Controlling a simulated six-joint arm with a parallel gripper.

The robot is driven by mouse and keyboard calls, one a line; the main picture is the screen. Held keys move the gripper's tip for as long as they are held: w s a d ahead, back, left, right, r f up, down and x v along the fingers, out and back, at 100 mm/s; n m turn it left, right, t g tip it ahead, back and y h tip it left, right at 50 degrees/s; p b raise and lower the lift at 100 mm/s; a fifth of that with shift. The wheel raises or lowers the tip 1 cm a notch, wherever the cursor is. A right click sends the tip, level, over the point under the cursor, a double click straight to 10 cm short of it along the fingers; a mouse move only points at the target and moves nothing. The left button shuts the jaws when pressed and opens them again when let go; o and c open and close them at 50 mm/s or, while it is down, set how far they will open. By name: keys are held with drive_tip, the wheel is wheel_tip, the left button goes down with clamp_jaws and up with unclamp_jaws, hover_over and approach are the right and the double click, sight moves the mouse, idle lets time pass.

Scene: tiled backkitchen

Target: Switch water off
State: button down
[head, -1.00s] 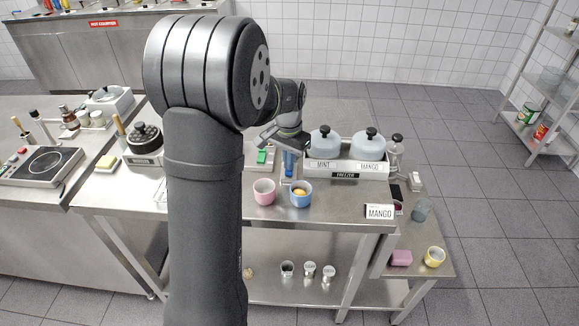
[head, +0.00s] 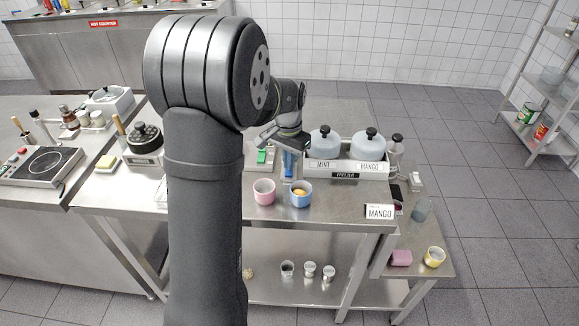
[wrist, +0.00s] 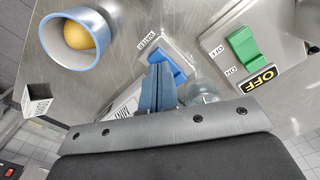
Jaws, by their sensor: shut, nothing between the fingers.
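A blue rocker switch (wrist: 168,62) sits on a pale base with a small label that seems to read WATER, upside down in the wrist view. My gripper (wrist: 160,72) is shut and empty. Its blue fingers overlap the near-left part of the blue switch in the wrist view and partly hide it; whether they touch it I cannot tell. In the head view my gripper (head: 289,176) points down behind the blue cup and hides the blue switch there. A green rocker switch (wrist: 243,46), marked ON and OFF, is beside it with a black-and-yellow OFF plate (wrist: 258,80).
A blue cup (head: 301,198) holding a yellow ball and a pink cup (head: 264,191) stand in front of my gripper. The freezer box (head: 345,172) with lidded tubs is close on the right. A MANGO card (head: 380,212) stands at the table's front right.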

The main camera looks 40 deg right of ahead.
wheel_tip(320, 180, up, 6)
idle(0.6)
drive_tip(key=shift+f, duration=3.55)
drive_tip(key=shift+r, duration=0.15)
